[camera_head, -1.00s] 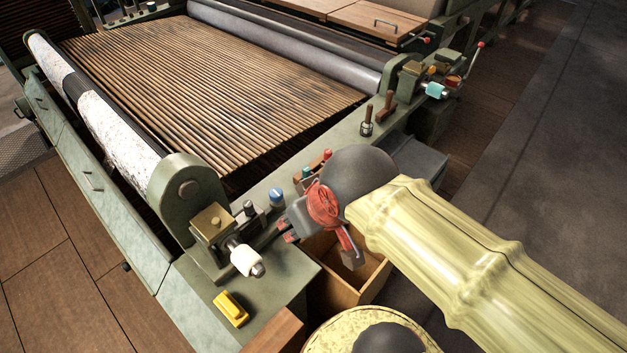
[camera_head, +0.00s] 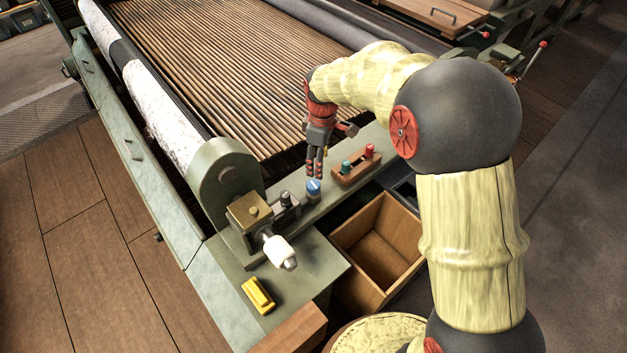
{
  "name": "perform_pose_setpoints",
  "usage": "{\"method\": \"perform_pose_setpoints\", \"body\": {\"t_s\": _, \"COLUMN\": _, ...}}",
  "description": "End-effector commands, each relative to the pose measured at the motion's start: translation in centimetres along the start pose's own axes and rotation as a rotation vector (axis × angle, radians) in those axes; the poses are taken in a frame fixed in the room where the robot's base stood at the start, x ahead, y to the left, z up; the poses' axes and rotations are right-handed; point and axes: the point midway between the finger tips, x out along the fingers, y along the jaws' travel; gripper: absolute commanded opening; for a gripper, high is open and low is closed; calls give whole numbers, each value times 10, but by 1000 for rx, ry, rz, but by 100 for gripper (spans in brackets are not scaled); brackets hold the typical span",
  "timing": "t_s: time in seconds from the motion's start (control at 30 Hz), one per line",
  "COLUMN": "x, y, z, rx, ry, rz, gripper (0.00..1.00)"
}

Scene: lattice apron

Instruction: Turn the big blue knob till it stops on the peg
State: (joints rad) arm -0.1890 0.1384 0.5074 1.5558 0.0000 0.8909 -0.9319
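The big blue knob (camera_head: 313,188) sits on the green machine rail, with a pale mark on its top. My gripper (camera_head: 315,173) points down right above and behind the knob, its fingertips close to the knob's far side. I cannot tell whether the fingers touch it. The fingers look near each other, but the angle hides how wide the gap is. I cannot make out the stop peg at the knob.
A wooden block with a teal and a red knob (camera_head: 356,166) stands just right of the blue knob. A brass block with a white handle (camera_head: 277,250) stands to the left-front. An open wooden box (camera_head: 345,262) is in front. A yellow block (camera_head: 257,294) lies nearby.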

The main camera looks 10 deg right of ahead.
Motion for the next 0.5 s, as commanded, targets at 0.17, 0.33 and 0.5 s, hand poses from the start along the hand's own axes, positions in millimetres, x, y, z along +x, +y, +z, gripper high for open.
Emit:
{"method": "perform_pose_setpoints", "body": {"t_s": 0.17, "x": 41, "y": 6, "z": -18, "rx": -106, "ry": -23, "rz": -35, "gripper": 53}}
{"method": "perform_pose_setpoints", "body": {"t_s": 0.33, "x": 54, "y": 6, "z": -21, "rx": -133, "ry": -27, "rz": -42, "gripper": 53}}
{"method": "perform_pose_setpoints", "body": {"t_s": 0.5, "x": 70, "y": 6, "z": -20, "rx": -132, "ry": -28, "rz": -43, "gripper": 53}}
